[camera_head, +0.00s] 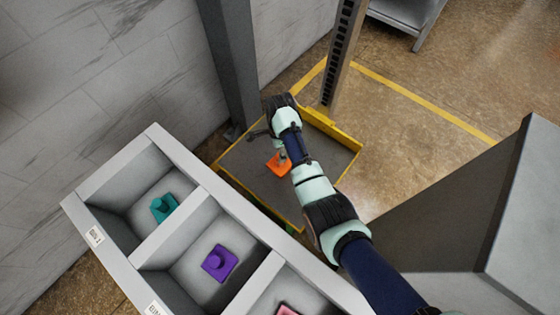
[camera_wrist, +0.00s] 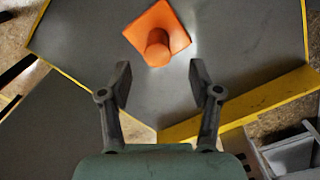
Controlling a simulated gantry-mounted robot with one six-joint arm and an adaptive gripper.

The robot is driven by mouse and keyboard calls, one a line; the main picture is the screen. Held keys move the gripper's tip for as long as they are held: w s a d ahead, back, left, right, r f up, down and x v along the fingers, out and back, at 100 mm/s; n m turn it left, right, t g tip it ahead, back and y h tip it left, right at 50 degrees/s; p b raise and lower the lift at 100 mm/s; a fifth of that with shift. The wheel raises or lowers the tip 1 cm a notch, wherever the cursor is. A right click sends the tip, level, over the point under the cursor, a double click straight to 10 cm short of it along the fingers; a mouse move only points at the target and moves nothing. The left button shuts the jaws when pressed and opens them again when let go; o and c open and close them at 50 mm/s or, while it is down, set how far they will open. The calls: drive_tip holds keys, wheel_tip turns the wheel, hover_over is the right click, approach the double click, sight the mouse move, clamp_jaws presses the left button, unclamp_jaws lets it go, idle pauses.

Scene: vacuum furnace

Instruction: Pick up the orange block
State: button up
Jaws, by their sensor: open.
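The orange block (camera_head: 275,164) is a flat square plate with a round knob on top. It lies on a dark grey platform (camera_head: 240,162) with yellow edges, and my arm hides part of it in the head view. In the wrist view the orange block (camera_wrist: 157,32) is whole, near the top middle, its knob pointing toward my gripper. My gripper (camera_wrist: 162,78) is open and empty, its two fingers apart. The block lies beyond the fingertips, not between them. In the head view my gripper's fingers are mostly hidden by the wrist.
A grey bin with compartments (camera_head: 171,151) stands at the lower left, holding a teal block (camera_head: 164,207), a purple block (camera_head: 219,262) and a partly seen pink one (camera_head: 288,310). A dark post (camera_head: 232,65) and a slotted post (camera_head: 342,55) rise by the platform. A raised yellow edge (camera_head: 335,130) borders it.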

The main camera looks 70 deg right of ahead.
sight(280, 170)
drive_tip(key=f+b, duration=0.1)
drive_tip(key=f, duration=0.2)
drive_tip(key=f+b, duration=0.2)
drive_tip(key=f, duration=0.1)
drive_tip(key=shift+s+a, duration=0.15)
drive_tip(key=shift+a, duration=0.05)
drive_tip(key=shift+r, duration=0.2)
clamp_jaws()
drive_tip(key=shift+d+r, duration=0.1)
